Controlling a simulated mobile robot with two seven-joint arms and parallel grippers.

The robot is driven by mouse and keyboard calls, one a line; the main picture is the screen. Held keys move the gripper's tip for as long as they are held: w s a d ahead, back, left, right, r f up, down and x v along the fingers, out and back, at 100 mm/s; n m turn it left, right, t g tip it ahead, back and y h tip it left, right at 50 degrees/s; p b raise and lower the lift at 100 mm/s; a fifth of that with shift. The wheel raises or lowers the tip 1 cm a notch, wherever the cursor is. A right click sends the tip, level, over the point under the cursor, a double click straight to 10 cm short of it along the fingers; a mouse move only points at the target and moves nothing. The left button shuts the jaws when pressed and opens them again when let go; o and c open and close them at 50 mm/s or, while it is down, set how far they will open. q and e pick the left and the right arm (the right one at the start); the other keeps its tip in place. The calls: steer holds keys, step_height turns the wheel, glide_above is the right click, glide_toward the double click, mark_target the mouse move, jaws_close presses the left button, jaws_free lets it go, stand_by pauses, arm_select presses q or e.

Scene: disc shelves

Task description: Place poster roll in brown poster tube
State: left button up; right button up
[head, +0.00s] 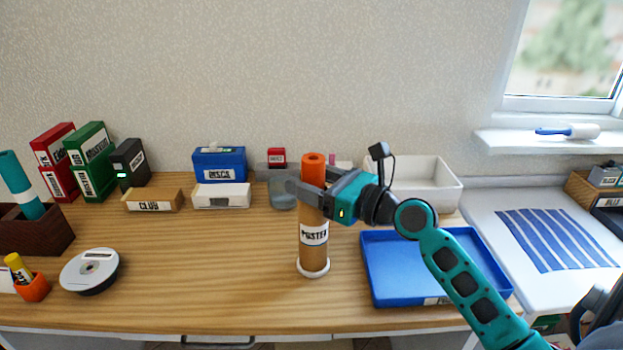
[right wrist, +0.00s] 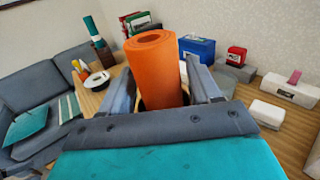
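The brown poster tube (head: 314,258) stands upright on the desk, with a white label reading POSTER and a pale base ring. The orange poster roll (head: 313,170) stands upright in its mouth, its upper part sticking out; it also shows large in the right wrist view (right wrist: 155,72). My right gripper (head: 308,188) is level with the tube's top, one finger on each side of the roll. The right wrist view shows small gaps beside the roll, so the fingers look open around it. The roll's lower end is hidden inside the tube. My left gripper is not in view.
A blue tray (head: 375,272) lies right of the tube, with a white bin (head: 432,190) behind. A blue box (head: 219,163) and white box (head: 221,196) stand behind left. A disc spindle (head: 90,272) is at left. Desk between spindle and tube is clear.

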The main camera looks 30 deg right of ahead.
steer(key=shift+o, duration=0.6)
steer(key=shift+r, duration=0.1)
steer(key=shift+r, duration=0.3)
steer(key=shift+s+r, duration=0.15)
steer(key=shift+r, duration=0.1)
steer(key=b+v, duration=0.1)
steer(key=v, duration=1)
steer(key=shift+s, duration=0.3)
steer(key=shift+f, duration=0.15)
